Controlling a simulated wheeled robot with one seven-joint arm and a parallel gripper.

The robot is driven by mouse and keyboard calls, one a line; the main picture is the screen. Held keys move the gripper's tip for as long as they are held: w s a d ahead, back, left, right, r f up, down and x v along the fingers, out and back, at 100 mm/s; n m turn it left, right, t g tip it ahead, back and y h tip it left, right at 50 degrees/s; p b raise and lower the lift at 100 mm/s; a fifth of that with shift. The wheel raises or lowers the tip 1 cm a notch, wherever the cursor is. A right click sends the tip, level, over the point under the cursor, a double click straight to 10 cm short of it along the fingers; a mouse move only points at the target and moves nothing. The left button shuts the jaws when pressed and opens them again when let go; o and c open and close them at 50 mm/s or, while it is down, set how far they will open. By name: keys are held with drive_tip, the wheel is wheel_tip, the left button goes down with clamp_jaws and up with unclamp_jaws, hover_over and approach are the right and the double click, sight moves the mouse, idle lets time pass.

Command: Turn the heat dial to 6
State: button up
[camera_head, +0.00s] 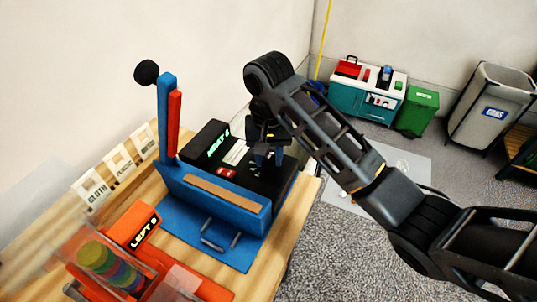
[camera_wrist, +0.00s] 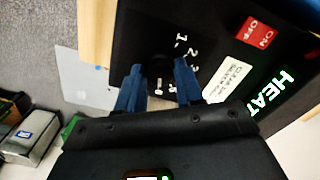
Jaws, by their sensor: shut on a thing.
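The blue machine (camera_head: 225,194) stands on a wooden table, with a black control panel on top. Its green display (camera_head: 219,143) starts with "HEAT"; a small character follows that I cannot read surely. In the wrist view the display (camera_wrist: 268,95) is cut off at the edge. My gripper (camera_head: 267,156) points down at the panel. In the wrist view its blue fingers (camera_wrist: 158,72) are closed around the dark heat dial (camera_wrist: 159,66), mostly hidden between them. White numbers 1, 2, 3 are printed beside the dial; other marks are partly covered, and the dial's pointer is not clear.
A red ON switch (camera_wrist: 257,33) and a white label (camera_wrist: 230,78) lie near the dial. A blue post with a red strip (camera_head: 170,120) rises at the machine's left. An orange device (camera_head: 135,235) with coloured discs stands in front. A teal cabinet (camera_head: 347,98) and bins are on the floor behind.

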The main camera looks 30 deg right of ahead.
sight(269, 160)
drive_tip(key=o, duration=1)
drive_tip(key=shift+w, duration=0.1)
drive_tip(key=shift+w+d+r, duration=0.1)
drive_tip(key=shift+w+r, duration=0.05)
drive_tip(key=shift+r, duration=0.75)
drive_tip(key=shift+s+r, duration=0.2)
drive_tip(key=shift+r, duration=2.8)
